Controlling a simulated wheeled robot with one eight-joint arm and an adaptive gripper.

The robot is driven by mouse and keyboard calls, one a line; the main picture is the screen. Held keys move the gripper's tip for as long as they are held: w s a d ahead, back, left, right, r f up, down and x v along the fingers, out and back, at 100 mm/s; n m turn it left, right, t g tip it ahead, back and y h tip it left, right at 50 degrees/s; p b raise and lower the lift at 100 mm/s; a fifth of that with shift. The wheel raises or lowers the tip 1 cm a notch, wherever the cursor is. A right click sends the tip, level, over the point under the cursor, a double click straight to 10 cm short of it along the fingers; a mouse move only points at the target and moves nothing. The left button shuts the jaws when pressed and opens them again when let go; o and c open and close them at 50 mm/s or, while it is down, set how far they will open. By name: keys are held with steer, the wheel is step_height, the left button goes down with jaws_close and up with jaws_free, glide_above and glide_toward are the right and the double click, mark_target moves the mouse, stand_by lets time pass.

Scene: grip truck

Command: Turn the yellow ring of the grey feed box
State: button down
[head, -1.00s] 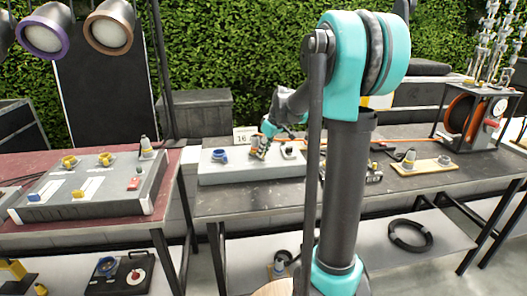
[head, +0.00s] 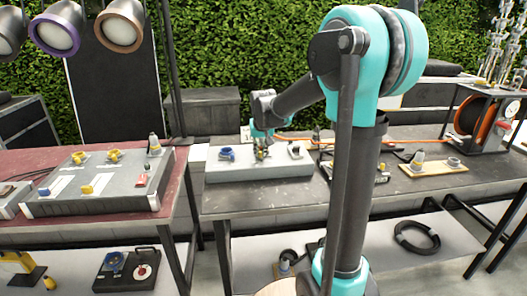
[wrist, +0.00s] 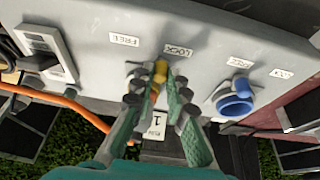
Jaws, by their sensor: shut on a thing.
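The grey feed box (head: 285,173) stands on the dark table in the middle of the head view. Its grey face (wrist: 205,35) fills the top of the wrist view, with labels reading FREE and LOCK. The yellow ring (wrist: 160,70) shows between my fingertips, beside the LOCK label. My gripper (wrist: 157,82) is shut on the yellow ring from both sides, and the fingers hide part of it. In the head view my gripper (head: 262,152) is over the box, small and partly hidden.
A blue ring (wrist: 235,99) sits on the same box, right of my fingers in the wrist view. A grey socket (wrist: 45,50) is at the left. An orange cable (wrist: 60,100) runs close by. A larger grey box (head: 110,183) stands on the red table.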

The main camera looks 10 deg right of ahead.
steer(key=shift+w+a+m+h, duration=0.15)
steer(key=shift+a+m+h, duration=0.2)
steer(key=shift+m, duration=0.35)
steer(key=c, duration=1.5)
jaws_free()
steer(key=shift+r, duration=0.1)
steer(key=v, duration=1.1)
steer(key=shift+r, duration=0.4)
